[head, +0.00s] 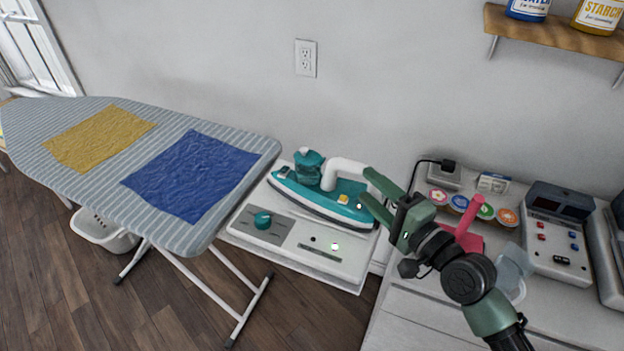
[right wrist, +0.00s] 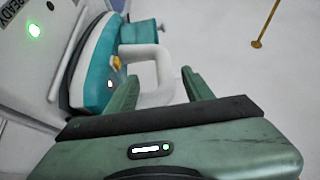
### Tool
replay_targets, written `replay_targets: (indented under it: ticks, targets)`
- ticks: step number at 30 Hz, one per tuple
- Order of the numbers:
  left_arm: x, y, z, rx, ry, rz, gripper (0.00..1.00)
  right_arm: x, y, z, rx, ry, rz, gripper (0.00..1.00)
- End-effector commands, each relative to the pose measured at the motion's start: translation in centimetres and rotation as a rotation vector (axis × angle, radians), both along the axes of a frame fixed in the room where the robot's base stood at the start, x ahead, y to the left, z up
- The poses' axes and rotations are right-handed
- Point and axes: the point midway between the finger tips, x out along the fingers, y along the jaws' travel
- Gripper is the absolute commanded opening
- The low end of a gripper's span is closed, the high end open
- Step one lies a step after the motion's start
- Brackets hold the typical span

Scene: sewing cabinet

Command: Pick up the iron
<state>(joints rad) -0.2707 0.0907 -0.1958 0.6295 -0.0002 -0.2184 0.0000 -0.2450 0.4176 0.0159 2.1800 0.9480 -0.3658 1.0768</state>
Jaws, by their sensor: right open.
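The teal and white iron (head: 322,195) rests on a white station with a knob and a green light, right of the ironing board. Its white handle (head: 345,172) rises on its right side. My right gripper (head: 366,184) is open and empty, its green fingers close to the handle end of the iron. In the right wrist view the iron (right wrist: 98,62) is at the upper left, and its white handle (right wrist: 150,68) is just beyond the fingers of my right gripper (right wrist: 160,90). Whether a finger touches the handle is unclear. My left gripper is not in view.
The ironing board (head: 95,195) carries a yellow cloth (head: 98,138) and a blue cloth (head: 190,175). The station (head: 345,268) stands beside a white counter (head: 420,325) holding several round colored lids, a red object (head: 470,225) and a grey device (head: 556,235). A shelf (head: 550,32) hangs at upper right.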

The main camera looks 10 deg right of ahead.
Motion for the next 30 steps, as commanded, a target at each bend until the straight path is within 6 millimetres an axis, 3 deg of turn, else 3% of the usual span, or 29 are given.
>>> replay_targets:
  ticks: [3, 9, 12, 18, 22, 25, 26, 30]
  targets:
    - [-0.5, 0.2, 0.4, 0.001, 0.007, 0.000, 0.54, 1.2, 0.3, 0.4, 0.015, -0.003, -0.004, 0.52]
    - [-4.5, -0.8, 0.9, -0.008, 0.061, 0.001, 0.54, 3.4, 1.3, 0.4, 0.012, -0.002, -0.002, 0.52]
    - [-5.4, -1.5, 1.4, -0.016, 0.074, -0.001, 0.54, 4.8, 2.0, 0.4, 0.011, -0.002, -0.002, 0.52]
    - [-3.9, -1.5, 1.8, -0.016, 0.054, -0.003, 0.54, 6.8, 2.9, 0.1, 0.009, 0.000, -0.002, 0.52]
    - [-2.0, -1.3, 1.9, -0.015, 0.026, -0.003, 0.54, 7.0, 3.0, 0.0, 0.007, 0.001, -0.001, 0.52]
    - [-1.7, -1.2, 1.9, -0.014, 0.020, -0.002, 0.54, 7.0, 3.0, -0.1, 0.007, 0.001, -0.001, 0.52]
    - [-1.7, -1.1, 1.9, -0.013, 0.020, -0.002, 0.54, 7.0, 3.0, -0.1, 0.007, 0.001, -0.001, 0.49]
    - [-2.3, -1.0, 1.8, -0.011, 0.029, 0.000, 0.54, 6.9, 2.9, 0.0, 0.006, 0.001, -0.001, 0.10]
